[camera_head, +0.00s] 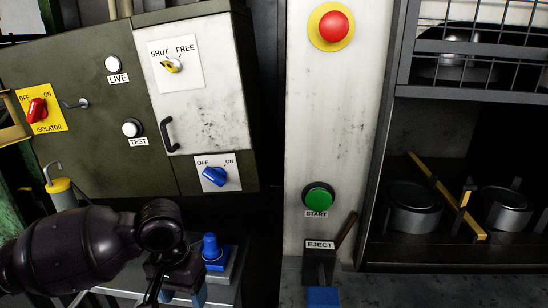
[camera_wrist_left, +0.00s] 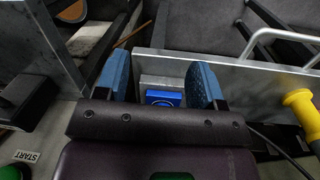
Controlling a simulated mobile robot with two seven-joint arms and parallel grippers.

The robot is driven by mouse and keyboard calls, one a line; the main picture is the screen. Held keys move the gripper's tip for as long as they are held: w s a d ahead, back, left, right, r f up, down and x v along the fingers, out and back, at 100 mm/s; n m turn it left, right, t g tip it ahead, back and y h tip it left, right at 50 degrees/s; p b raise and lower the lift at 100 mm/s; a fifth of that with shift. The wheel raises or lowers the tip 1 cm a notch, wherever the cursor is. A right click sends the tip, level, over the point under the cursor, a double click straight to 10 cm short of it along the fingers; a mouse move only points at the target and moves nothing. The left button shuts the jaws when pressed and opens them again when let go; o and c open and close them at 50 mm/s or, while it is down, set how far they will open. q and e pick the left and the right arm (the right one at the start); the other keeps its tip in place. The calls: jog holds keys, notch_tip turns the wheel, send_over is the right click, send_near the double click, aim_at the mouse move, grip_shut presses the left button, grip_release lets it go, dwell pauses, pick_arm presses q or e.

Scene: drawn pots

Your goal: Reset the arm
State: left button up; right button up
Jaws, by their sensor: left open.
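My left arm comes in from the left in the head view, with its dark wrist in front of the lower part of the green-grey cabinet (camera_head: 90,110). My left gripper (camera_head: 178,290) is low in that view, near a blue knob (camera_head: 213,250) on a grey surface. In the left wrist view the gripper (camera_wrist_left: 160,82) shows two blue-padded fingers spread apart. A small blue block (camera_wrist_left: 163,98) shows in the gap between them; I cannot tell whether it touches them. My right gripper is in neither view.
The pale column carries a red button (camera_head: 334,27), a green start button (camera_head: 318,197) and a blue-ended eject lever (camera_head: 322,297). Metal pots (camera_head: 412,207) stand on the right shelf.

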pick_arm(q)
jog(key=w+d+r+m+t+h, duration=0.4)
jog(key=w+d+m+t+h, duration=0.35)
jog(key=w+t, duration=0.3)
jog(key=s+a+f+n+t+y, duration=0.45)
jog(key=s+a+f, duration=0.55)
jog(key=s+f, duration=0.4)
jog(key=s+a+f+n+g+y, duration=0.1)
jog(key=s+a+f+y, duration=0.1)
jog(key=s+f, duration=0.3)
jog(key=s+a+f+n+g+y, duration=0.1)
jog(key=s+a+f+n+g, duration=0.1)
jog(key=s+f, duration=0.4)
jog(key=s+a, duration=0.1)
jog(key=s, duration=0.2)
jog(key=shift+s+f+n+g+y, duration=0.25)
jog(key=shift+s+n+g+y, duration=0.05)
jog(key=shift+s+y, duration=0.1)
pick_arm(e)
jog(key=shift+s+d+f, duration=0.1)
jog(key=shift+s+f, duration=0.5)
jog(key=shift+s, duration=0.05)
pick_arm(q)
jog(key=shift+a, duration=0.1)
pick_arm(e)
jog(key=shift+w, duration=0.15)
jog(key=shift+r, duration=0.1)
